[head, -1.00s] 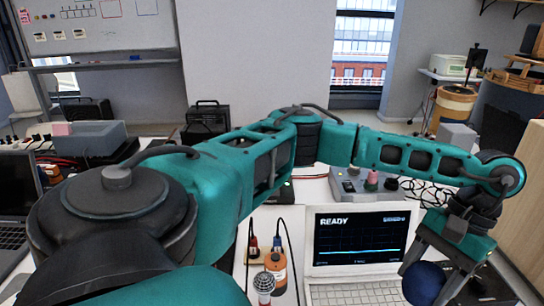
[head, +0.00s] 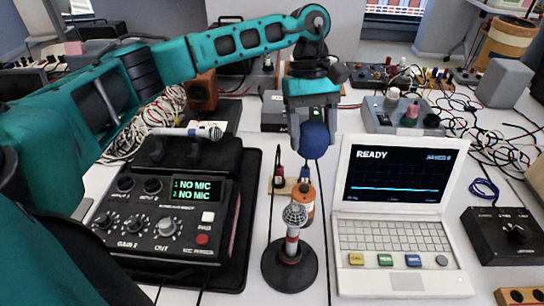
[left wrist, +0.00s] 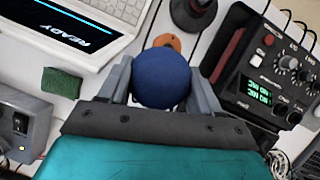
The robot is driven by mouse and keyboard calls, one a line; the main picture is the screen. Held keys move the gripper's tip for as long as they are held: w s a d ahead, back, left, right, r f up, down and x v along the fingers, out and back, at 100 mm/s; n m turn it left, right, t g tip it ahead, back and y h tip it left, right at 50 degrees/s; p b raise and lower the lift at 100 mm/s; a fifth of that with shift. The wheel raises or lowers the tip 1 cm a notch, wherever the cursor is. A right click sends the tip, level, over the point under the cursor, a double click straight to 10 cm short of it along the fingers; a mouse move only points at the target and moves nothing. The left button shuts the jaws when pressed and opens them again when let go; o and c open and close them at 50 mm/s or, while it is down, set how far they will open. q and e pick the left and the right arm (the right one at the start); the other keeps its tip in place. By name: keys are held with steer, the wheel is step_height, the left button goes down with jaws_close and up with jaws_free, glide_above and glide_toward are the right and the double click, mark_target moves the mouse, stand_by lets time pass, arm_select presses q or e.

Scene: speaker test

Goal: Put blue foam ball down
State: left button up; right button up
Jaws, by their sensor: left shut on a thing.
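The blue foam ball (head: 315,140) is held between the fingers of my left gripper (head: 313,136). It hangs above the table, behind the orange round object (head: 301,196) and up and left of the laptop's screen. In the left wrist view the ball (left wrist: 161,78) sits between the two grey fingers of the left gripper (left wrist: 161,85), and part of the orange object (left wrist: 167,41) shows beyond it. My right gripper is not in view.
A white laptop (head: 398,232) reading READY stands right of the ball. A microphone on a round black stand (head: 290,265) is in front. An audio box (head: 165,222) reading NO MIC lies left. A knobbed box (head: 403,118) and cables fill the back right.

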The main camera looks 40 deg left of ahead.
arm_select(q)
steer(key=w+a+n+t+y+b, duration=0.1)
steer(key=w+a+n+t+b, duration=0.2)
steer(key=a+n, duration=0.4)
steer(key=w+a+r+n+t+y+b, duration=0.1)
steer(key=w+a+n+t+b, duration=0.3)
steer(key=n, duration=1.4)
steer(key=w+a+y, duration=0.1)
steer(key=w+a, duration=0.1)
steer(key=shift+a+r+n+t+b, duration=0.25)
steer(key=shift+a+n+t+b, duration=0.05)
steer(key=shift+a+b, duration=0.1)
step_height(320, 180, down, 20)
steer(key=b, duration=0.4)
steer(key=shift+r, duration=0.2)
steer(key=o, duration=0.8)
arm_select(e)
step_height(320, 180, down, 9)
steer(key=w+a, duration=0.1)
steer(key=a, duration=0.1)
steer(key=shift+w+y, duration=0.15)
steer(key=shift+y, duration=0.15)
arm_select(q)
steer(key=shift+r, duration=0.1)
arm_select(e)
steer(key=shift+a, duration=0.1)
